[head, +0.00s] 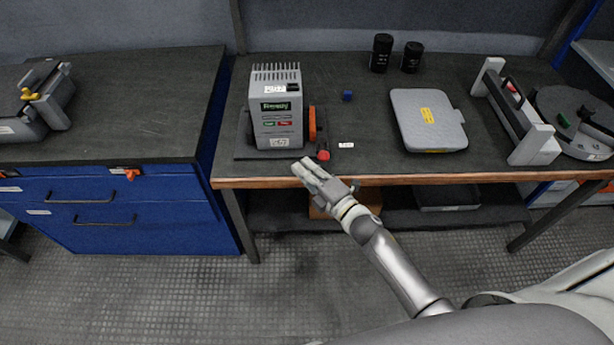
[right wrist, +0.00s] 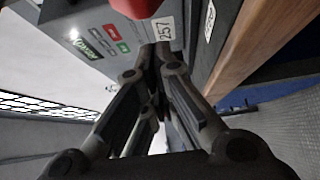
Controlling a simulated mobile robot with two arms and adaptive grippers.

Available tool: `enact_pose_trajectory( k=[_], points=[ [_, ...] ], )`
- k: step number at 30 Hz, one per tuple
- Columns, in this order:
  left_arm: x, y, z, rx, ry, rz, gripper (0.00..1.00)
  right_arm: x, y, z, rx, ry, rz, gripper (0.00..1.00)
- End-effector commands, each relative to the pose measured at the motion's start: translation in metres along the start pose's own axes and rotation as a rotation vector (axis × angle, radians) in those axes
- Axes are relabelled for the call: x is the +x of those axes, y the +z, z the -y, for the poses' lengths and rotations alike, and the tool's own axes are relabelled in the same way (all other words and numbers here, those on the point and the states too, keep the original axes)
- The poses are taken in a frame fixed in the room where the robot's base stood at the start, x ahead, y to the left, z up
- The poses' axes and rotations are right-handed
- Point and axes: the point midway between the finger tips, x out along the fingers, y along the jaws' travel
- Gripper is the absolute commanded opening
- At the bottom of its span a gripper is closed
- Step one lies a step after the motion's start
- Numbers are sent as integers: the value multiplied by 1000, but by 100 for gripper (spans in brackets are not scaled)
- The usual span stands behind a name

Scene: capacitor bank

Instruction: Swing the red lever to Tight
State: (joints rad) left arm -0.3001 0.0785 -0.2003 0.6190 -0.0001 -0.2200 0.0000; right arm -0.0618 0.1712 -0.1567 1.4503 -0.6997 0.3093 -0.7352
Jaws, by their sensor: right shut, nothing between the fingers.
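The red lever (head: 323,155) shows as a small red knob at the front right foot of the grey finned unit (head: 275,125), by the table's front edge. In the right wrist view a large red knob (right wrist: 135,7) is cut off by the top edge, just beyond the fingertips. My right gripper (head: 302,168) is shut and empty, just in front of the table edge and slightly left of the red knob. Its closed fingers (right wrist: 160,52) point at the grey unit's front. I see no clear contact with the knob. The word Tight is not readable. My left gripper is out of view.
An orange disc (head: 312,124) sits on the unit's right side. A white label (head: 346,145) and a blue cube (head: 347,95) lie to the right. A grey case (head: 428,119) and black cylinders (head: 382,53) stand farther off. The wooden table edge (head: 440,179) lies beside my right gripper.

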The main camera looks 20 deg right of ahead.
Motion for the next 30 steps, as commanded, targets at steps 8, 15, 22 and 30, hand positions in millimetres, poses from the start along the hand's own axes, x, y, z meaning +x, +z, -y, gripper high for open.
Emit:
enact_pose_trajectory(
  k=[8,15,22,30],
  points=[
    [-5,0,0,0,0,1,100,-8,19,-1,2,1,-3,0],
    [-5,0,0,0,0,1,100,-8,20,0,3,2,-3,0],
    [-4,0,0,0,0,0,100,-9,21,0,0,1,-15,0],
    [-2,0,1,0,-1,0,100,-13,24,0,1,2,-61,0]
  ],
)
